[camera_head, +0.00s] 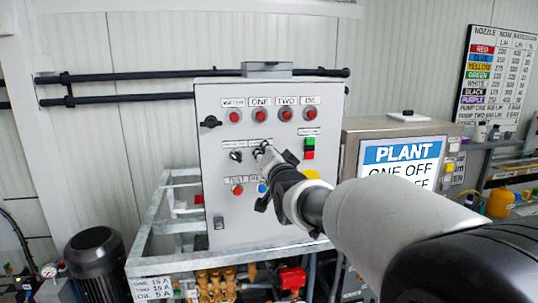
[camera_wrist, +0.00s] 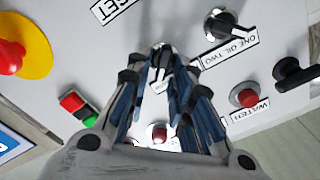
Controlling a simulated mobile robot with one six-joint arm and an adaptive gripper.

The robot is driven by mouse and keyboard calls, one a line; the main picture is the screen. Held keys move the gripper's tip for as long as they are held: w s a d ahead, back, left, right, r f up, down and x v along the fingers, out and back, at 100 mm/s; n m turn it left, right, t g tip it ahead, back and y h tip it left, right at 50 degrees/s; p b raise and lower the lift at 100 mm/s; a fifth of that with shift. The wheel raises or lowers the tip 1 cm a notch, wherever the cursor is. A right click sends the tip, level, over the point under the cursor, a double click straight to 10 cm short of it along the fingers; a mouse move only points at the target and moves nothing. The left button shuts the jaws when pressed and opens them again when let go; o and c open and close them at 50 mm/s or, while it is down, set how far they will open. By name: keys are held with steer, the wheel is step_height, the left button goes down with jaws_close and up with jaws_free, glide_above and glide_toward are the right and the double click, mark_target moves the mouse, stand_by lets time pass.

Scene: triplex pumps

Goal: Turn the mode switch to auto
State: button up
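The grey control panel (camera_head: 220,215) stands upright in front of me in the head view. My gripper (camera_head: 265,152) reaches its middle row, at the right one of two black rotary switches. In the wrist view my gripper (camera_wrist: 162,68) has its blue-padded fingers drawn close together, with the tips on both sides of a small dark knob, taken as the mode switch (camera_wrist: 160,50). Most of that switch is covered by the fingers, so its setting and label cannot be read. The other rotary switch (camera_head: 236,156), labelled ONE OIL TWO in the wrist view (camera_wrist: 220,25), is free.
Red lamps (camera_head: 259,115) line the panel's top. A black handle (camera_head: 210,122) sits at its left. A green-and-red button (camera_head: 309,148) and a yellow-based red emergency stop (camera_wrist: 15,55) lie near my gripper. A PLANT sign (camera_head: 402,155) is on the box to the right.

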steer(key=shift+o, duration=0.5)
steer(key=shift+s, duration=0.1)
steer(key=v, duration=1.1)
steer(key=shift+s+d, duration=0.2)
steer(key=shift+s, duration=0.15)
